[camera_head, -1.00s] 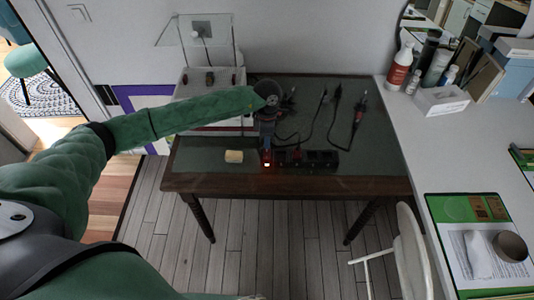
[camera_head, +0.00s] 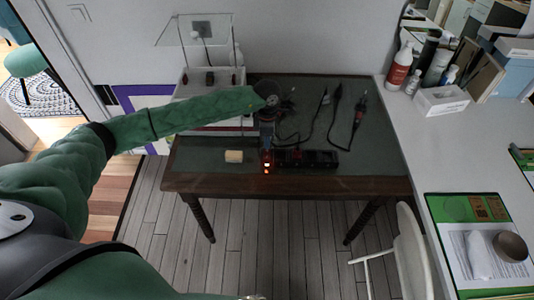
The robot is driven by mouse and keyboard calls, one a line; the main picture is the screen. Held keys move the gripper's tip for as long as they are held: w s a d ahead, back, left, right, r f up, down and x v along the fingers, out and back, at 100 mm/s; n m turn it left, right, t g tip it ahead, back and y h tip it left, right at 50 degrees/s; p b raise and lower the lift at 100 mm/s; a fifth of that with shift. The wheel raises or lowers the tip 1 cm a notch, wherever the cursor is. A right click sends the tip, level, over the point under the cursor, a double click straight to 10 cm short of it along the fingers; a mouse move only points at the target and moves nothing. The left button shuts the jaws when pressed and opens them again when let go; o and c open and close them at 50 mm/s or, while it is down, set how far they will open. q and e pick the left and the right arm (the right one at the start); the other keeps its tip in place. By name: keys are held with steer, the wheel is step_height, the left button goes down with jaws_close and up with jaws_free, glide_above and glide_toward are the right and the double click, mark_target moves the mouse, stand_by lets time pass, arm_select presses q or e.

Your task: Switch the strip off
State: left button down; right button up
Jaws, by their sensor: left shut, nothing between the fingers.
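The black power strip (camera_head: 312,159) lies along the front part of the dark table. Its left end glows orange-red at the switch (camera_head: 267,168), so the strip's light is lit. My left arm reaches in from the left, and my left gripper (camera_head: 267,148) points down over the strip's left end. Its fingers are shut with nothing between them. The fingertips are at or very near the switch; I cannot tell whether they touch it. My right gripper is not in view.
Cables with plugs (camera_head: 358,122) lie on the table (camera_head: 210,150) behind the strip. A pale yellow sponge-like block (camera_head: 234,156) sits left of the strip. A clear-shielded stand (camera_head: 205,78) is at the back left. A white desk (camera_head: 400,130) with bottles adjoins on the right.

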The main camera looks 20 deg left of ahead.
arm_select(q)
steer(key=shift+f+b, duration=0.75)
steer(key=shift+f, duration=0.1)
stand_by(0.6)
steer(key=shift+r, duration=0.2)
steer(key=shift+r, duration=0.5)
stand_by(0.4)
